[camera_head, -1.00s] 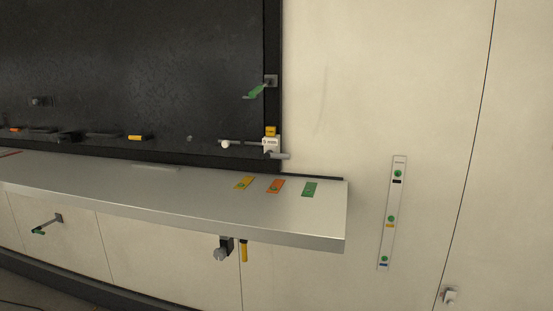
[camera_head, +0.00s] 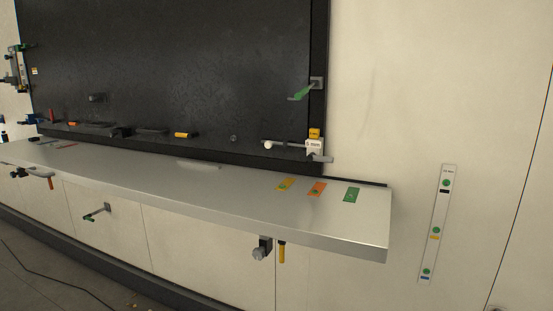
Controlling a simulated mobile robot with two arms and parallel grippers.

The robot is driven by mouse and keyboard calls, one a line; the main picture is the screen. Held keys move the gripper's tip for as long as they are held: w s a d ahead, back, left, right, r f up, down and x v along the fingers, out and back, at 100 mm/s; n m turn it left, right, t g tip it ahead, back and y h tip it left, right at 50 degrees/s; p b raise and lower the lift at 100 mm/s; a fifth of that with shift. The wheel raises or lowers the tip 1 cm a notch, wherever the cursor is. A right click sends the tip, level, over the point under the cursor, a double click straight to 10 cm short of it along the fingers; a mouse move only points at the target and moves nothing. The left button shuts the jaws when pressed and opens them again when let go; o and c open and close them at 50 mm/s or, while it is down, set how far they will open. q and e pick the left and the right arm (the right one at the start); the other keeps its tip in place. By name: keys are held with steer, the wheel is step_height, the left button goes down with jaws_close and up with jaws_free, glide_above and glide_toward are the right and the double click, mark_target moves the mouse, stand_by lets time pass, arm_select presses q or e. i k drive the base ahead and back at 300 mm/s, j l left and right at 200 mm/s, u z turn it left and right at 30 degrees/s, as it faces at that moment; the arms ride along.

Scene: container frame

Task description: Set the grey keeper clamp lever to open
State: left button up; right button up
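A small grey lever (camera_head: 322,158) sticks out to the right below a white tag (camera_head: 314,146) at the lower right corner of the black panel. It lies nearly level. A dark clamp with a round grey knob (camera_head: 259,254) hangs under the front edge of the shelf. I cannot tell for certain which grey part is the keeper clamp lever, as the labels are too small to read. Neither of my grippers is in view.
A long metal shelf (camera_head: 230,205) runs below the black panel (camera_head: 190,70), with yellow, orange and green cards on its right end. A green-handled lever (camera_head: 302,92) is on the panel's right edge. A label strip (camera_head: 437,225) is on the wall. A cable crosses the floor.

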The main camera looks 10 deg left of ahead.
mark_target(322, 158)
steer(key=i+l+u, duration=0.15)
steer(key=l+u, duration=0.35)
steer(key=l, duration=0.2)
steer(key=l+u, duration=0.5)
steer(key=l, duration=0.15)
